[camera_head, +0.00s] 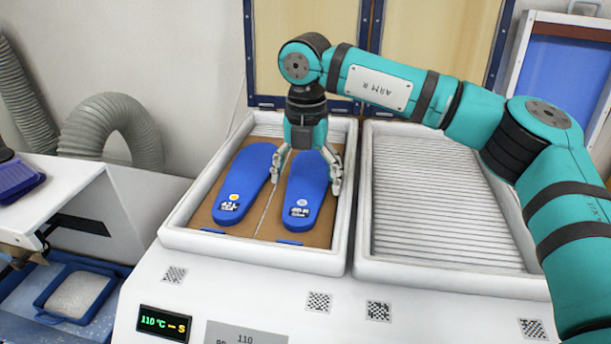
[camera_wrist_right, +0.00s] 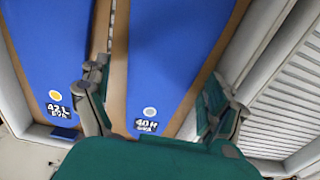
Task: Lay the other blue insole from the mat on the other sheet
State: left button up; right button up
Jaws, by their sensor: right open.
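Two blue insoles lie side by side on brown sheets (camera_head: 262,228) in the left tray of the white machine. The left insole (camera_head: 246,184) has a yellow dot and a label that reads 42 L. The right insole (camera_head: 308,201) has a white dot and a label that seems to read 40 R. My right gripper (camera_head: 307,172) is open above the right insole, one finger to each side of it. The right wrist view shows the same right insole (camera_wrist_right: 165,75) between the open fingers (camera_wrist_right: 158,100); contact cannot be told. My left gripper and the mat are not in view.
The right tray (camera_head: 440,205) is empty, with a ribbed bed. Raised lids (camera_head: 305,45) stand behind the trays. A blue bin (camera_head: 85,290) and a white table (camera_head: 75,200) are at the left. A display (camera_head: 164,322) reads 110 °C.

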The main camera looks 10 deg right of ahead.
notch_tip(320, 180, up, 12)
dwell(0.5)
